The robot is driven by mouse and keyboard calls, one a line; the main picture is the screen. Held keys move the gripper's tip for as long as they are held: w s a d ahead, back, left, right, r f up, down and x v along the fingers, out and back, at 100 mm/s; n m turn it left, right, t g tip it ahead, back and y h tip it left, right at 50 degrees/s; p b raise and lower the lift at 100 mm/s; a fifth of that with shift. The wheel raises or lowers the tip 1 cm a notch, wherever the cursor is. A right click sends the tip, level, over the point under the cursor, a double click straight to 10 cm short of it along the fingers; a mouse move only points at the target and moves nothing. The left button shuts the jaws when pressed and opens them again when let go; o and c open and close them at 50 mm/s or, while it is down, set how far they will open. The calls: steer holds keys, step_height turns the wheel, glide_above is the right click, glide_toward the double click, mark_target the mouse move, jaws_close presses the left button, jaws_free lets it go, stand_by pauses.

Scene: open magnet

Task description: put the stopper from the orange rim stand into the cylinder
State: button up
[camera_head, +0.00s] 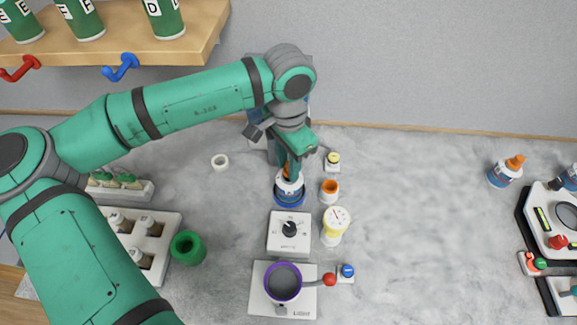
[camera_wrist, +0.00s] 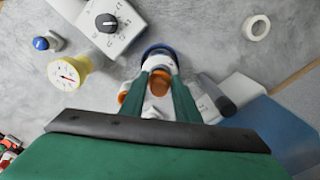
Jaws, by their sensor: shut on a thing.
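My gripper (camera_head: 288,168) points down, its fingers closed around the orange top of a white-and-blue bottle-like piece (camera_head: 289,186). In the wrist view the orange top (camera_wrist: 159,82) sits between the fingertips. A dark blue ring (camera_head: 289,203) surrounds the piece's foot; I cannot tell whether the piece rests on the surface there. A small white stand with an orange rim (camera_head: 330,190) is just right of my gripper; in the wrist view a finger mostly hides it. I cannot make out a separate stopper or tell which vessel is the cylinder.
A dial box (camera_head: 289,232), a yellow gauge (camera_head: 335,222) and a purple-rimmed cup (camera_head: 283,283) stand in front. A small yellow-topped piece (camera_head: 333,160) is behind right. A green cup (camera_head: 188,247) and a white ring (camera_head: 220,162) are left. The right-middle surface is clear.

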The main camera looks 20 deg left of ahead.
steer(key=shift+f, duration=0.7)
steer(key=o, duration=1)
steer(key=shift+w, duration=0.1)
steer(key=shift+a+r, duration=0.1)
steer(key=shift+r, duration=0.2)
step_height(320, 180, up, 12)
steer(key=shift+f, duration=0.25)
